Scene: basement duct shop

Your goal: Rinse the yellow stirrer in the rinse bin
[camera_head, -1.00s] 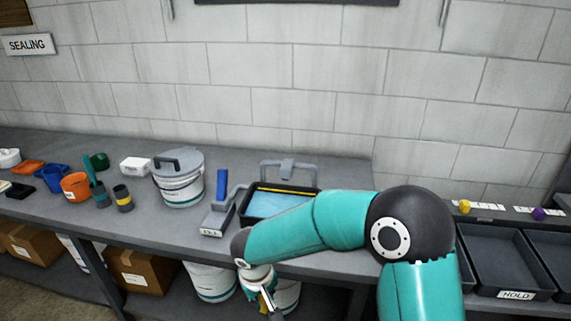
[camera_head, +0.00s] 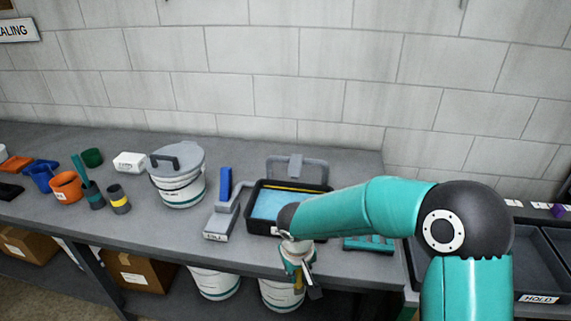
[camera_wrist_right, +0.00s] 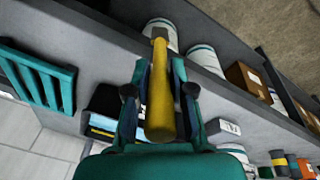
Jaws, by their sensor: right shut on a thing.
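The yellow stirrer (camera_wrist_right: 160,95) is between the fingers of my right gripper (camera_wrist_right: 158,75) in the right wrist view, and the gripper is shut on it. In the head view my right gripper (camera_head: 301,272) hangs at the bench's front edge, nearer to me than the bin, and the stirrer is hardly visible there. The rinse bin, a black tray (camera_head: 250,222) with light blue water, stands on the bench; my forearm hides its right front part. In the right wrist view the bin (camera_wrist_right: 103,98) is beyond the gripper, apart from the stirrer. My left gripper is out of view.
A teal slatted rack (camera_head: 368,245) lies right of the bin. A grey bracket (camera_head: 219,222), blue block (camera_head: 225,183) and lidded white bucket (camera_head: 181,190) stand left of it. Cups (camera_head: 67,187) are farther left. Black trays (camera_head: 535,262) are at right; buckets (camera_head: 214,284) stand below.

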